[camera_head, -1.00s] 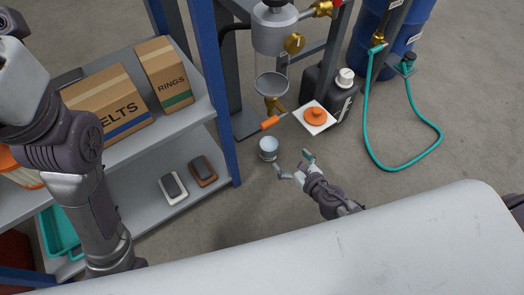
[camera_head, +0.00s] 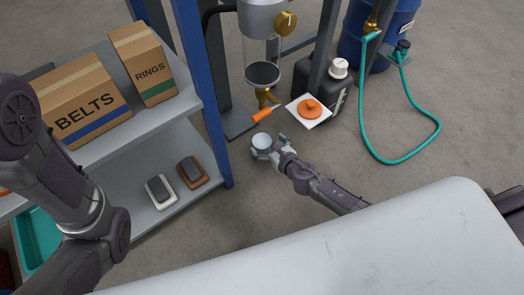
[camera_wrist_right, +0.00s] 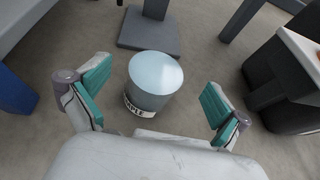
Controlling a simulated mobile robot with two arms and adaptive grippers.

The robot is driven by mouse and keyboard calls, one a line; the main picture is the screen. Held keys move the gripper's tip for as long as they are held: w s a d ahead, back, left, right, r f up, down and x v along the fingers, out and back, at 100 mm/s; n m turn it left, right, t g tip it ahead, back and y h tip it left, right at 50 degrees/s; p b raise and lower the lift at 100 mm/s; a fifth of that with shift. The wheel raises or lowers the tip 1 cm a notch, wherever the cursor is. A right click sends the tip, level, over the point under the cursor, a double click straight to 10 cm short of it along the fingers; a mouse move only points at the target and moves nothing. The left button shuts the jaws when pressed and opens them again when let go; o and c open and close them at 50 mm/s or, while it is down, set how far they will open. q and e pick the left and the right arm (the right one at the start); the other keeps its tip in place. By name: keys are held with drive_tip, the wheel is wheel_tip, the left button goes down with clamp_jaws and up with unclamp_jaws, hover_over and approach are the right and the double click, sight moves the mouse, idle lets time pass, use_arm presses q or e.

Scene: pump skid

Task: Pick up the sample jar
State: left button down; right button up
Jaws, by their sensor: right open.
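The sample jar (camera_head: 261,141) is a small pale, bluish jar below the pump skid's glass vessel, beside the blue shelf post. In the right wrist view the jar (camera_wrist_right: 155,78) stands upright on the floor, with a label partly reading "PLE" low on its side. My right gripper (camera_head: 273,148) is at the jar from the right in the head view. In the right wrist view its teal-padded fingers (camera_wrist_right: 152,98) are spread wide, one on each side of the jar, with visible gaps. My left arm shows at the left, but its gripper is out of view.
The shelf (camera_head: 190,140) holds boxes and two small brush-like items. A teal hose (camera_head: 362,125) loops on the floor at the right.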

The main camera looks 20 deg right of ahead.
sight(257, 135)
drive_tip(key=x, duration=0.1)
drive_tip(key=b+x, duration=0.1)
drive_tip(key=x, duration=0.1)
drive_tip(key=shift+s+f, duration=0.15)
drive_tip(key=shift+f, duration=0.15)
drive_tip(key=shift+w+a+b, duration=0.2)
drive_tip(key=shift+w+b, duration=0.15)
drive_tip(key=shift+w, duration=0.15)
drive_tip(key=c, duration=1.8)
